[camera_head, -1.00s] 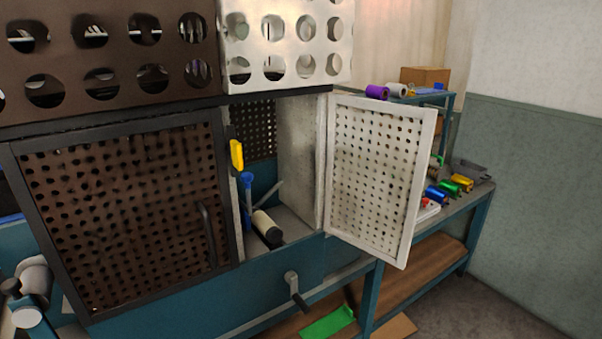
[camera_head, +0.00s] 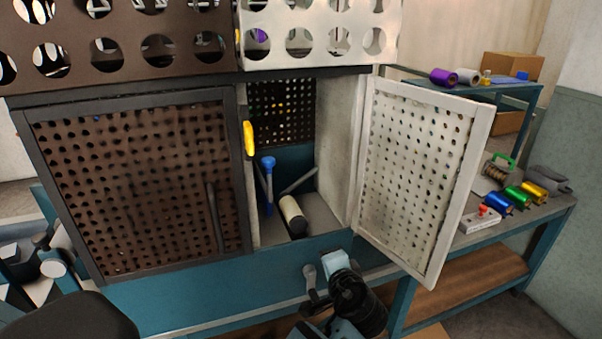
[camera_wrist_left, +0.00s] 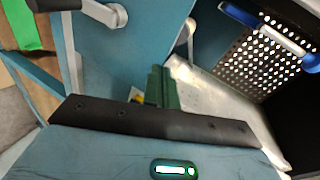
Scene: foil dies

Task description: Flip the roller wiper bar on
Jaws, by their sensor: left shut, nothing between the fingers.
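In the head view a cream roller with a dark end (camera_head: 292,213) lies on the floor of the open cabinet bay. A grey slanted bar (camera_head: 300,180) stands behind it. A blue lever (camera_head: 267,178) stands upright to its left and shows in the left wrist view as a white shaft with blue ends (camera_wrist_left: 282,38). I cannot tell for sure which part is the wiper bar. My right gripper is not in view.
The pale perforated door (camera_head: 415,165) stands open at the bay's right. The brown perforated door (camera_head: 140,180) is closed at its left. A grey crank (camera_head: 311,278) sticks out of the blue front panel. A side bench (camera_head: 525,232) holds several coloured rolls.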

